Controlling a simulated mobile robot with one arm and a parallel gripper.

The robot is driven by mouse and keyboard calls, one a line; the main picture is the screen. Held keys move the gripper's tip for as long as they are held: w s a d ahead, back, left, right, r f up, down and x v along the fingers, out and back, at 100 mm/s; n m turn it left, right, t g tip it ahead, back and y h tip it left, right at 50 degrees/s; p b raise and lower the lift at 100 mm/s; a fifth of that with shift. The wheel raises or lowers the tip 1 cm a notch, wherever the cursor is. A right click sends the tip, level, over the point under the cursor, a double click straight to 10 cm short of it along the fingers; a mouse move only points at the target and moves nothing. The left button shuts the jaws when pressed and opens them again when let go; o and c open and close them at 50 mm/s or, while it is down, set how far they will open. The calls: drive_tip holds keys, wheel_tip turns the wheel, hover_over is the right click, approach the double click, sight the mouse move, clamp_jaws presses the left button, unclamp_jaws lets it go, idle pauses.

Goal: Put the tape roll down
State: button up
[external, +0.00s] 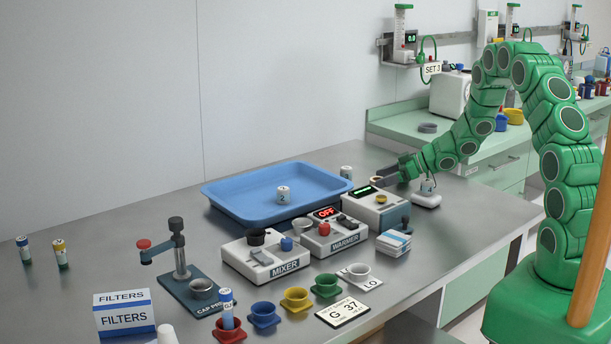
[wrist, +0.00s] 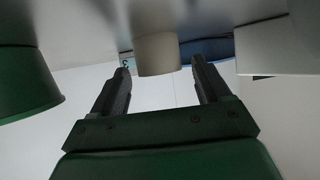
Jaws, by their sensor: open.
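A beige cylinder (wrist: 158,54), which looks like the tape roll, sits between the two fingers of my gripper (wrist: 162,75) in the wrist view. The fingers are open, with a gap on each side of it. It seems to rest against the grey surface along the top of that view. In the external view my gripper (external: 386,180) is low over the steel table, at the back right corner of the white device with a green display (external: 377,207). A small tan patch beside the fingers may be the roll; the arm partly hides it.
The warmer (external: 330,238), mixer (external: 268,262) and coloured cups stand in front. Free steel shows at the table's right.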

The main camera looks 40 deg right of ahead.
drive_tip(key=shift+r, duration=0.2)
drive_tip(key=v, duration=1.2)
